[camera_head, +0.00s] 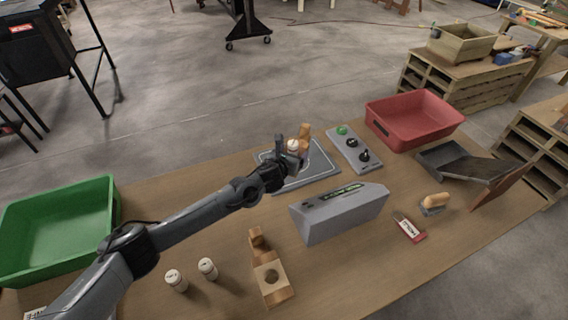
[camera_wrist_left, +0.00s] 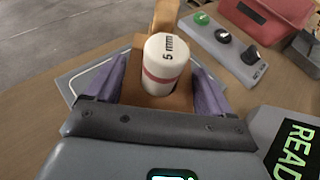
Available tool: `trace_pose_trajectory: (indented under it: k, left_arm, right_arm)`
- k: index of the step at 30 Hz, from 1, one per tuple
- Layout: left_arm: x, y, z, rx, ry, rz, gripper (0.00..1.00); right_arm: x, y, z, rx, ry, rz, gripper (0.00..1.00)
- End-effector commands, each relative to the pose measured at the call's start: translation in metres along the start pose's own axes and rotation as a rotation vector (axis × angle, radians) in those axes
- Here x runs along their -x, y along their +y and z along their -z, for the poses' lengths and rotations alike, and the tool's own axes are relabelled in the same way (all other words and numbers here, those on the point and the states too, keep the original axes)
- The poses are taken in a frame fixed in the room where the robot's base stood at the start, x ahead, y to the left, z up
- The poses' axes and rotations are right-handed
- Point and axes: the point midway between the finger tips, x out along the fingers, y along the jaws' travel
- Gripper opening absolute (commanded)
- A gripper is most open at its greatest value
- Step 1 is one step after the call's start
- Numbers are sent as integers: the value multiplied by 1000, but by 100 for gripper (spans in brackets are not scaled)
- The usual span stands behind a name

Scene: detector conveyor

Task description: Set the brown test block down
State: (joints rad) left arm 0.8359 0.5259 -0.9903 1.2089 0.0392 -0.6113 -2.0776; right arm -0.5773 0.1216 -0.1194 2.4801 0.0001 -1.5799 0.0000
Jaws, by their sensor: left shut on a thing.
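The brown test block (camera_wrist_left: 122,92) is between the purple fingers of my left gripper (camera_wrist_left: 165,92), which is shut on it. A white cylinder (camera_wrist_left: 167,62) with a red band, marked "5 mm", stands in the block's hole, and the block's upright handle rises behind it. In the head view my left gripper (camera_head: 288,168) is over the grey plate (camera_head: 325,163), with the block's handle (camera_head: 305,132) and the cylinder (camera_head: 293,146) showing beyond it. I cannot tell if the block touches the plate. My right gripper is out of view.
A grey box with a green display (camera_head: 340,212) stands in front of the plate, and a knob panel (camera_head: 352,148) lies right of it. A second wooden block with a hole (camera_head: 270,280) and two white cylinders (camera_head: 175,280) are nearer. A green bin (camera_head: 62,240) and red bin (camera_head: 415,118) flank the table.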

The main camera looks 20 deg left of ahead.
Motion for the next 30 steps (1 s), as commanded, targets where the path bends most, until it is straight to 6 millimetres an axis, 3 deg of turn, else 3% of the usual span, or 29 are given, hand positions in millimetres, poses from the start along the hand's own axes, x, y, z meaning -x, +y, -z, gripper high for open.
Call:
trace_pose_trajectory:
  k: [3,9,21,30]
  left_arm:
    - [0,17,9,2,-3,-1,44]
    - [0,28,16,2,-4,0,44]
    - [-15,27,51,3,-2,1,44]
    - [-16,28,54,2,-4,0,44]
  right_arm:
    - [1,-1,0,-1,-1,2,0]
    - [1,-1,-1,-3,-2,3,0]
    - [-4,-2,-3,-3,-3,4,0]
    - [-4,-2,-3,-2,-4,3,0]
